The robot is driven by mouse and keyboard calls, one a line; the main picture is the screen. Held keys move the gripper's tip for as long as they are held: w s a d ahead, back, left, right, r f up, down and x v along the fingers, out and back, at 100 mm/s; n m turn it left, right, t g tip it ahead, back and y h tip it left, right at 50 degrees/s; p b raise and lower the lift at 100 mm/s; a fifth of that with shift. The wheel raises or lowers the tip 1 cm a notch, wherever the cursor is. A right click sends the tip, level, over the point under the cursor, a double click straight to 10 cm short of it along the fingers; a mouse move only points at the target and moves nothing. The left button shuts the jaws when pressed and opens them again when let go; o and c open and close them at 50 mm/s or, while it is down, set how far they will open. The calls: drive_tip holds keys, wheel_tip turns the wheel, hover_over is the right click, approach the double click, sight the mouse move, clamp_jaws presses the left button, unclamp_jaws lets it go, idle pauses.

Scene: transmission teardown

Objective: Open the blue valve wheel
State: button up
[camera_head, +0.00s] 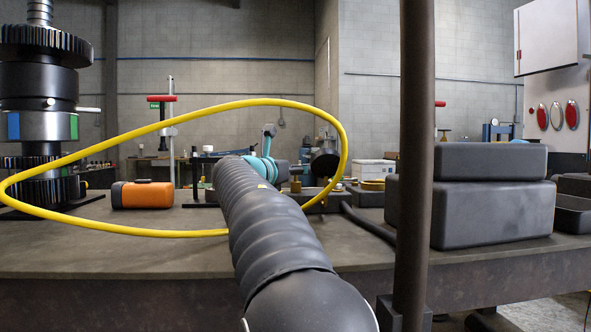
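I cannot make out a blue valve wheel for certain. A small blue piece of equipment (495,131) stands far back at the right, too small to tell its kind. My arm, in a dark ribbed sleeve, reaches from the bottom middle out over the bench. Teal parts show just past the sleeve's far end, and I cannot tell whether they belong to my arm. The sleeve and the clutter there hide my gripper's fingers, so I cannot see whether they are open or shut or hold anything.
A yellow hose (230,105) loops around my arm above the bench (130,240). A gear shaft stack (40,110) stands at left, near an orange-and-black case (142,194). A brown post (413,170) rises at right before dark stacked cases (495,210). The bench's front left is clear.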

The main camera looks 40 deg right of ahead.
drive_tip(key=c, duration=0.4)
drive_tip(key=shift+s+t, duration=0.1)
drive_tip(key=shift+t, duration=0.2)
drive_tip(key=shift+d+n+t+y, duration=0.1)
drive_tip(key=shift+n+t+y, duration=0.4)
drive_tip(key=shift+n+t, duration=0.35)
drive_tip(key=shift+n+t+y, duration=0.5)
drive_tip(key=shift+n+t, duration=0.15)
drive_tip(key=shift+t, duration=0.3)
drive_tip(key=o, duration=1.2)
drive_tip(key=shift+c, duration=0.2)
